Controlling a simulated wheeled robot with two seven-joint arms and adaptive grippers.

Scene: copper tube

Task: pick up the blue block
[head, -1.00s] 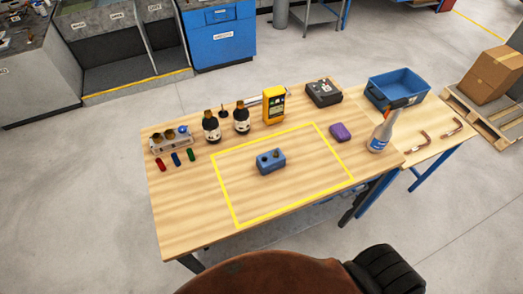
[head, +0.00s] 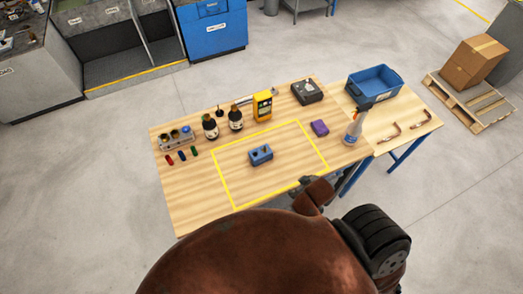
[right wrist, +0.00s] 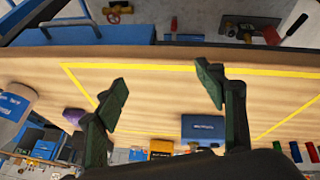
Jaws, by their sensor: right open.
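My left gripper is not in view.
Dark bottles (head: 236,119), a yellow meter (head: 262,107) and a black case (head: 307,91) line the back. A blue bin (head: 373,84) is at the right. The taped area around the block is clear.

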